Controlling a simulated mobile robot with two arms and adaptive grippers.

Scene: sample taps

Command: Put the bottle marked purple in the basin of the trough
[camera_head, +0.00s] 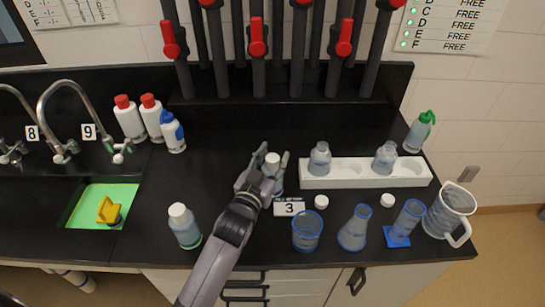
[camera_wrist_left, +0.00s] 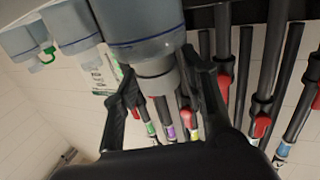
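My left gripper (camera_head: 270,165) is around the top of a clear bottle with a white cap (camera_head: 272,161), near the "3" label. Its fingers stand apart on either side of the cap, with a small gap showing. In the left wrist view the bottle (camera_wrist_left: 145,30) fills the top, its neck between the fingers (camera_wrist_left: 165,88). No purple mark is visible on any bottle. Another white-capped bottle (camera_head: 185,227) with a green band stands at front left. Two clear bottles (camera_head: 319,160) (camera_head: 385,158) sit in a white rack. A basin with a green floor (camera_head: 85,215) is at left. My right gripper is not seen.
A yellow object (camera_head: 109,210) lies in the basin; taps (camera_head: 60,130) stand behind it. A beaker (camera_head: 307,231), flask (camera_head: 355,229), cylinder (camera_head: 405,222) and jug (camera_head: 449,210) stand at front right. Dark pipes with red handles (camera_head: 257,38) hang behind.

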